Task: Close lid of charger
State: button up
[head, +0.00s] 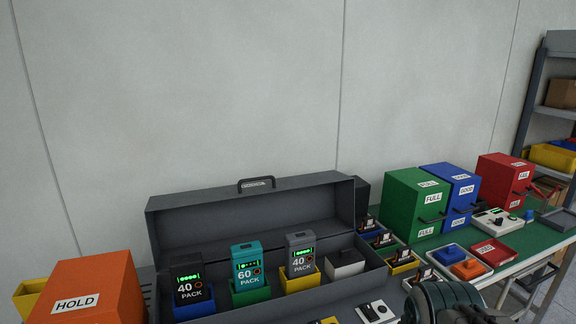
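The charger is a long dark grey case (268,304) at the bottom middle of the head view. Its lid (250,204) stands open at the back, with a black handle (257,183) on its top edge. Inside stand a black 40 pack (187,278) in a blue bay, a teal 60 pack (246,265) in a green bay and a grey 40 pack (300,254) in a yellow bay. All three show green lights. A fourth bay at the right has a white block with a dark top (346,264). My gripper is not in view; a dark rounded part at bottom right looks like my arm.
An orange HOLD box (98,291) stands close left of the charger. Right of it are small connector holders (384,240), a green FULL box (417,205), a blue box (452,193) and a red box (506,178). A grey wall rises behind; the space above the lid is clear.

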aim_at(208, 221)
jog(key=u, duration=0.3)
jog(key=i, duration=0.85)
jog(key=u, duration=0.5)
